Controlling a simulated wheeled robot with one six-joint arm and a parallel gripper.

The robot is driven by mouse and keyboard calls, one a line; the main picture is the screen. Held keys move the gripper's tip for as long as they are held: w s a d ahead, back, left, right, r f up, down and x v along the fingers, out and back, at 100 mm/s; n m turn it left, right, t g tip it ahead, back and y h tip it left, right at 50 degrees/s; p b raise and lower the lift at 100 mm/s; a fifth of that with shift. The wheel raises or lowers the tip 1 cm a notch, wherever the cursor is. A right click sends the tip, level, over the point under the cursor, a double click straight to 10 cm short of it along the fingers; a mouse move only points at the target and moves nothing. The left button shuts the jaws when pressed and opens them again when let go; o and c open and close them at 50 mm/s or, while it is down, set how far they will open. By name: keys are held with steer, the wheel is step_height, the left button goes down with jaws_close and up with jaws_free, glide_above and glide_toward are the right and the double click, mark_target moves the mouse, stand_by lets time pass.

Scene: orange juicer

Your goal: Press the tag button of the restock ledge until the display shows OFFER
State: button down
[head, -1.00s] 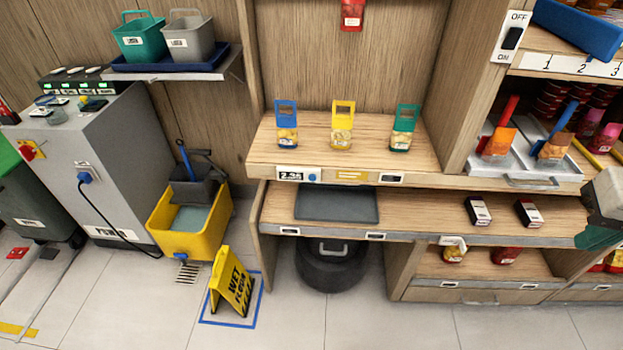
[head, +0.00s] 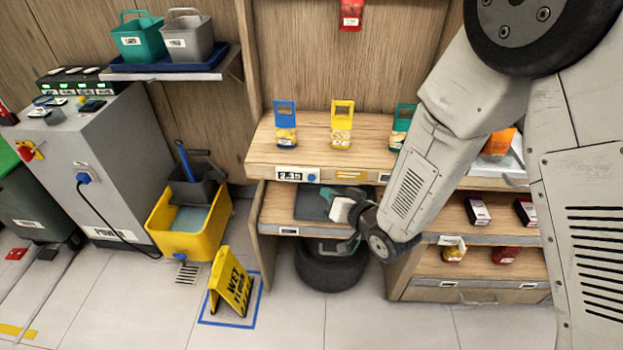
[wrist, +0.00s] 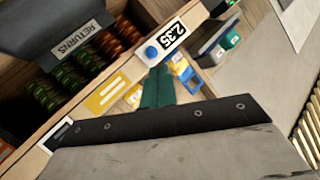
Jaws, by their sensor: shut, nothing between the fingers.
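The restock ledge (head: 262,160) is a wooden shelf with a price display (head: 287,172) and a round blue tag button (head: 312,177) on its front edge. In the wrist view the display (wrist: 174,38) reads 2.35, with the blue button (wrist: 151,52) beside it. My gripper (head: 328,194) is in front of the ledge, just below and right of the button. In the wrist view its teal fingers (wrist: 159,70) are shut and empty, their tips close to the button. I cannot see contact, and a gap seems to show.
Blue (head: 285,125), yellow (head: 341,125) and green (head: 403,125) tagged packs stand on the ledge. A yellow wet-floor sign (head: 230,283) and mop bucket (head: 190,225) stand on the floor to the left.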

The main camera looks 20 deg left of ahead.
mark_target(312, 178)
steer(key=s+a+f+y, duration=0.2)
steer(key=s+a+f, duration=0.1)
steer(key=s, duration=0.1)
steer(key=shift+s+a+f+g, duration=0.15)
steer(key=shift+s+f+g, duration=0.15)
steer(key=w+a, duration=0.2)
steer(key=w, duration=0.6)
steer(key=shift+w, duration=0.3)
steer(key=shift+w, duration=0.15)
stand_by(1.7)
steer(key=shift+w+a, duration=0.1)
steer(key=shift+w, duration=0.15)
steer(key=shift+w+a, duration=0.1)
steer(key=shift+w, duration=0.3)
stand_by(0.9)
steer(key=shift+s, duration=0.1)
steer(key=shift+s+d, duration=0.2)
steer(key=shift+s, duration=0.5)
